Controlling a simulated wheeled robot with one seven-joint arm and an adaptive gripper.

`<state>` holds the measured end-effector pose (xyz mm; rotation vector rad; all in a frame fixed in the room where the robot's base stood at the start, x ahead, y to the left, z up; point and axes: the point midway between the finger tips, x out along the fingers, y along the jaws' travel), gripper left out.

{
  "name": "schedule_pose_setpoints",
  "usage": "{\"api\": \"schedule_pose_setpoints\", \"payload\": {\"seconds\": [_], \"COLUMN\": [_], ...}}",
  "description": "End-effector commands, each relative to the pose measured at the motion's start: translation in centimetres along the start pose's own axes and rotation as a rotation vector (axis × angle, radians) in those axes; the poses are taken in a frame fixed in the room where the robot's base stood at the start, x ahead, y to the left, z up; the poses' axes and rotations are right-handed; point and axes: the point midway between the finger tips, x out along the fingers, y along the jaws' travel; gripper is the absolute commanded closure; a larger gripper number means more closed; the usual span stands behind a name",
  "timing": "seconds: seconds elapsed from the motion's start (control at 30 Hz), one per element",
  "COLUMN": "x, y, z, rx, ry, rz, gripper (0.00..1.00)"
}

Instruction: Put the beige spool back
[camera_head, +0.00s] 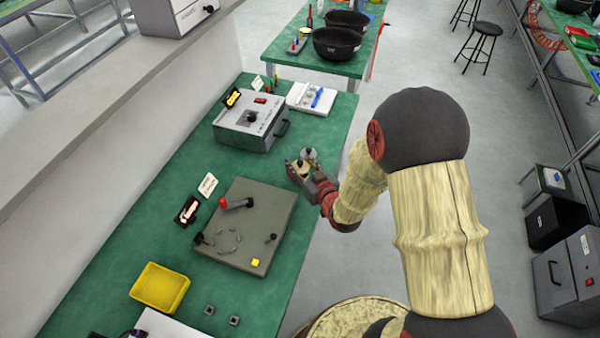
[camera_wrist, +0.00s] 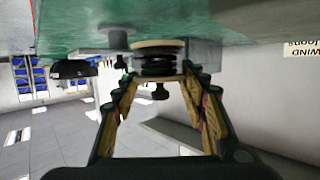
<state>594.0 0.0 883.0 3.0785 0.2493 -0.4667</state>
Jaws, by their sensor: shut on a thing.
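My gripper (camera_head: 305,172) is over the table's right edge in the head view, beside the grey instrument box. It is shut on the beige spool (camera_head: 302,167). In the wrist view the beige spool (camera_wrist: 158,44) shows a pale flange with dark rings below it, between the fingertips of my gripper (camera_wrist: 160,76). A grey spool-like piece (camera_head: 309,154) shows just behind the gripper; a similar grey piece (camera_wrist: 117,38) is left of the beige spool in the wrist view. Whether the beige spool touches the table is hidden.
A grey board (camera_head: 230,250) with a red lever (camera_head: 237,203), posts and small loops lies on the green table (camera_head: 200,180). A yellow tray (camera_head: 160,289) is at front left. The instrument box (camera_head: 250,124) and a white tray (camera_head: 312,98) stand behind.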

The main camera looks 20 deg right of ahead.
Motion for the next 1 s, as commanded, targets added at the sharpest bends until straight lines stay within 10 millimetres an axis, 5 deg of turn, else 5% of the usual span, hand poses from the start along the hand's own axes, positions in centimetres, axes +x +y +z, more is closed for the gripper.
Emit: {"api": "schedule_pose_setpoints", "payload": {"seconds": [0.2, 0.63, 0.67, 1.0], "x": [1.1, 1.3, 1.3, 1.2], "y": [0.0, 0.1, 0.1, 0.1], "z": [3.0, 3.5, 3.5, 3.4], "rx": [0.000, 0.000, 0.000, 0.000], "ry": [-0.002, 0.000, 0.000, 0.000], "rz": [0.000, 0.000, 0.000, 0.000], "gripper": [0.86, 0.86, 0.56, 0.39]}}
